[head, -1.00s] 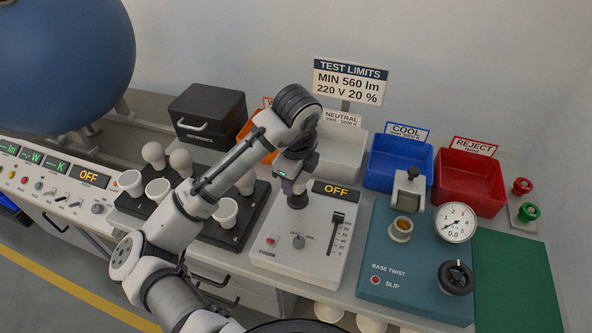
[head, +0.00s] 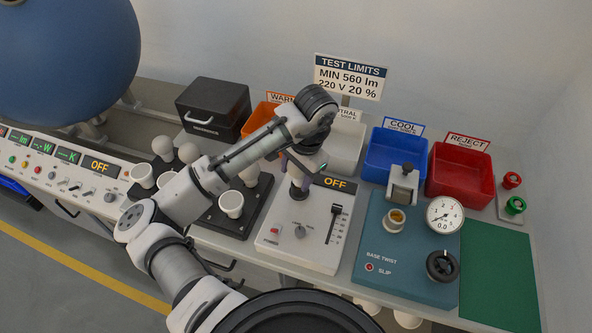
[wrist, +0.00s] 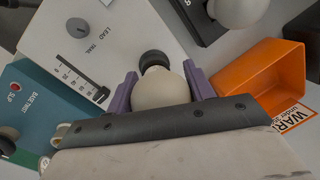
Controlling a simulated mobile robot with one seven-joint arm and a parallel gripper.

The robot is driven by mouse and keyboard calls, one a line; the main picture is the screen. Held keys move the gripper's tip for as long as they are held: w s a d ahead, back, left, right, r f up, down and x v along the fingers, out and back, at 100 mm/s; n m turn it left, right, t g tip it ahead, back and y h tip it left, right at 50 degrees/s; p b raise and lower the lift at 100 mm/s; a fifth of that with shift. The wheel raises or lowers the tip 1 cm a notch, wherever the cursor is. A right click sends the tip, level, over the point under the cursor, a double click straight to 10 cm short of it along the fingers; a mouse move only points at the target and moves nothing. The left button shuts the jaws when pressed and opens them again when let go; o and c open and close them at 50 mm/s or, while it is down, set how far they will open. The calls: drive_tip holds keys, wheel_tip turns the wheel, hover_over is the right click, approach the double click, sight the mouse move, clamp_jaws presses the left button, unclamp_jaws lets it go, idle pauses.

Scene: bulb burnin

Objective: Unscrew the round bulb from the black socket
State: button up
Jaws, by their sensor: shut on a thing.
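My gripper (head: 299,168) is over the white lead trial box. In the wrist view its purple fingers (wrist: 160,92) are shut on the sides of a pale round bulb (wrist: 160,88). The black socket (wrist: 154,60) shows just beyond the bulb in the wrist view, and it stands on the box in the head view (head: 298,191). The bulb is mostly hidden by my gripper in the head view. The bulb's base is hidden, so I cannot tell whether it is still in the socket.
A black rack (head: 232,226) with several bulbs and white cups stands left of the box. The teal base twist unit (head: 410,270) stands to the right. Orange (head: 262,117), blue (head: 395,160) and red (head: 460,172) bins line the back. A green mat (head: 498,270) lies clear at the right.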

drive_tip(key=n, duration=0.3)
drive_tip(key=n+g, duration=0.1)
drive_tip(key=shift+s+d+f+n, duration=0.1)
drive_tip(key=shift+s+f+n, duration=0.05)
drive_tip(key=shift+s+n, duration=0.2)
drive_tip(key=o, duration=0.9)
drive_tip(key=shift+w, duration=0.1)
drive_tip(key=shift+c, duration=0.2)
